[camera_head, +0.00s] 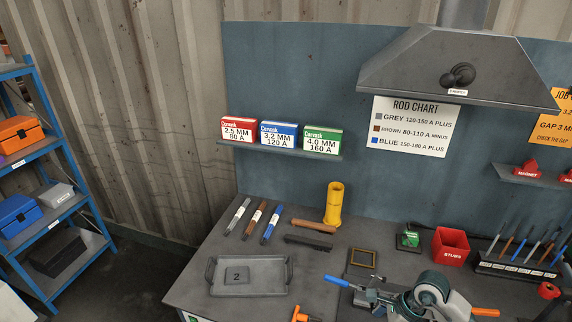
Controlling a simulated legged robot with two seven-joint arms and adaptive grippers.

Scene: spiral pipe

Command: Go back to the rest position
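The workbench (213,264) stands ahead, with a grey tray (272,289) holding a plate marked 2 (237,276).
Several rods lie behind the tray, near a yellow holder (334,203). A red bin (450,247) and an electrode rack (512,272) stand at right. A hood (455,65) hangs above. A blue shelf unit (52,200) stands at left, with clear floor (140,275) between.

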